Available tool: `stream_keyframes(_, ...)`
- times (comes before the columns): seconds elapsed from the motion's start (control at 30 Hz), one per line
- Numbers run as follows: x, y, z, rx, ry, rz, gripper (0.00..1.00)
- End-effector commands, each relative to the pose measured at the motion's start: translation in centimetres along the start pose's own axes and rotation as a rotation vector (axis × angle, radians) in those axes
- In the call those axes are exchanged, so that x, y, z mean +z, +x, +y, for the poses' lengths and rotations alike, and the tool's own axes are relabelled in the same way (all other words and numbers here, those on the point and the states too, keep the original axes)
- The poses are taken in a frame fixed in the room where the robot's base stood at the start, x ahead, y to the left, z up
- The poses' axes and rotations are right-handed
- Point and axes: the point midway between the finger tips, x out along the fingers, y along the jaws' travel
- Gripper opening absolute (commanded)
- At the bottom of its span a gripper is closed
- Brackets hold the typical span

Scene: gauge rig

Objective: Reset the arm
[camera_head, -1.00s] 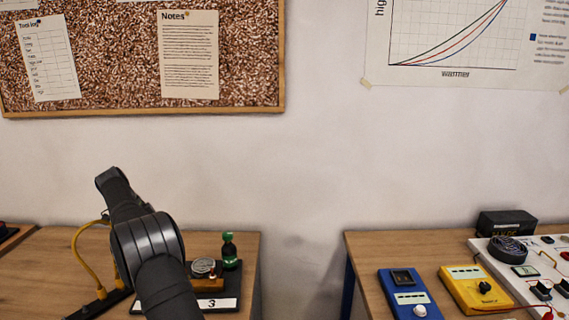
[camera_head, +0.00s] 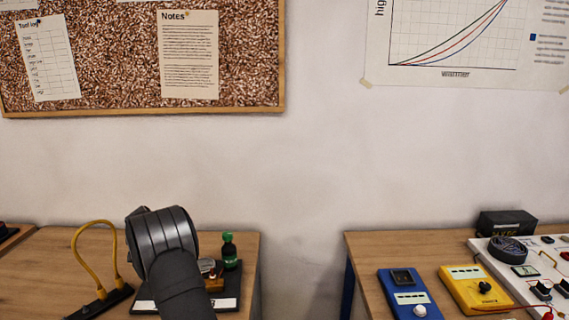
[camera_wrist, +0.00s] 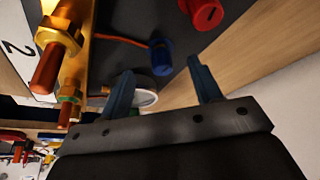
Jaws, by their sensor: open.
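My arm (camera_head: 165,245) reaches up from the bottom of the head view over the left table, and its end is bent away so the fingers are hidden there. In the wrist view my gripper (camera_wrist: 160,92) shows two blue-grey fingers set well apart, with nothing held between them. Beyond the fingers are a dark board with a blue knob (camera_wrist: 161,57) and a red knob (camera_wrist: 206,13), and a round pale-rimmed part (camera_wrist: 145,98) partly behind the left finger.
Brass terminals (camera_wrist: 60,40) stand close at the wrist view's left. On the left table are a dark base (camera_head: 228,302), a green-capped bottle (camera_head: 229,251) and a yellow cable (camera_head: 82,262). The right table holds a blue meter (camera_head: 408,296) and a yellow meter (camera_head: 474,289). A gap separates the tables.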

Motion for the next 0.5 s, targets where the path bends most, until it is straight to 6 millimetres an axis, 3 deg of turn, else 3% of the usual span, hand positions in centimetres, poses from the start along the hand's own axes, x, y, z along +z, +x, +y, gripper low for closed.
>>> stream_keyframes(0.5,-0.08,0.0,0.09,-0.17,-0.412,0.0,0.58)
